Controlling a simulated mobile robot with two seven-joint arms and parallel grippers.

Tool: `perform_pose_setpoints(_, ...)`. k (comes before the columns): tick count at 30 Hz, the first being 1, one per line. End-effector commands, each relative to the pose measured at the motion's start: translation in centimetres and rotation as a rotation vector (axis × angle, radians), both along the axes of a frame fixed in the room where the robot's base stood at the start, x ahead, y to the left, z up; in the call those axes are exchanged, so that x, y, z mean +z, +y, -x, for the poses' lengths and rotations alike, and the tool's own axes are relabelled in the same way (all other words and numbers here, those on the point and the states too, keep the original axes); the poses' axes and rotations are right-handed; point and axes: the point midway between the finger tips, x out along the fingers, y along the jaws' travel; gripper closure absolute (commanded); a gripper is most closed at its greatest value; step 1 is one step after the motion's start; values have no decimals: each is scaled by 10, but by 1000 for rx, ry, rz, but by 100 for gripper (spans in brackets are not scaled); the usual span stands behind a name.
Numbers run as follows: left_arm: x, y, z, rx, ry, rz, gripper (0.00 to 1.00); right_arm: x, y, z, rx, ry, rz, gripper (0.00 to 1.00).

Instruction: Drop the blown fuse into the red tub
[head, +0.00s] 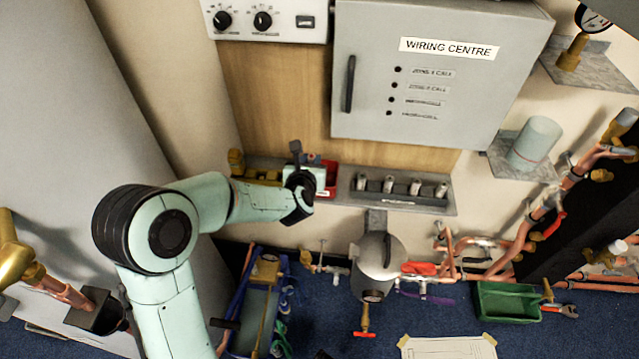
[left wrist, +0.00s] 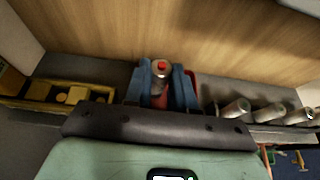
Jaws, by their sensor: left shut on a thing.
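My left gripper (head: 305,157) is at the shelf on the back wall, shut on the blown fuse. In the left wrist view the fuse (left wrist: 159,82) is a grey cylinder with a red mark on its end, between the two blue fingers. I cannot make the fuse out in the head view. The red tub (head: 331,179) is on the shelf, right by the gripper and partly hidden by it. In the left wrist view only a strip of the tub (left wrist: 194,88) shows beyond the right finger. I cannot tell the fuse's height over the tub. My right gripper is out of view.
A dark rack (head: 400,200) with several grey cylinders stands right of the tub. A yellow holder (head: 237,163) stands left of it. The grey wiring centre box (head: 430,75) hangs above. A grey vessel (head: 378,257) and a green tray (head: 505,303) are lower down.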

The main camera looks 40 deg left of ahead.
Motion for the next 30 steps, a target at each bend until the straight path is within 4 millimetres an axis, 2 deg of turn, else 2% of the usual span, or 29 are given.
perform_pose_setpoints(1, -10, 0, 0, -1, 3, -1, 100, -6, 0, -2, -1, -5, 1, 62)
perform_pose_setpoints(6, -23, 0, 0, 0, 0, 0, 100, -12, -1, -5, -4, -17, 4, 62)
perform_pose_setpoints(14, -24, 0, 0, 0, -1, 0, 100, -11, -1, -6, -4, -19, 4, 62)
perform_pose_setpoints(15, -24, 0, 0, -1, -1, 0, 72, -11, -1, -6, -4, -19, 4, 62)
perform_pose_setpoints(18, -24, 0, 0, -1, -1, -1, 46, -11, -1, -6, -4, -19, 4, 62)
perform_pose_setpoints(26, -24, 0, 0, -1, 0, 0, 46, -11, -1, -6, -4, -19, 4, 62)
perform_pose_setpoints(30, -19, -4, 7, -2, -1, -1, 46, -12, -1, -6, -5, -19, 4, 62)
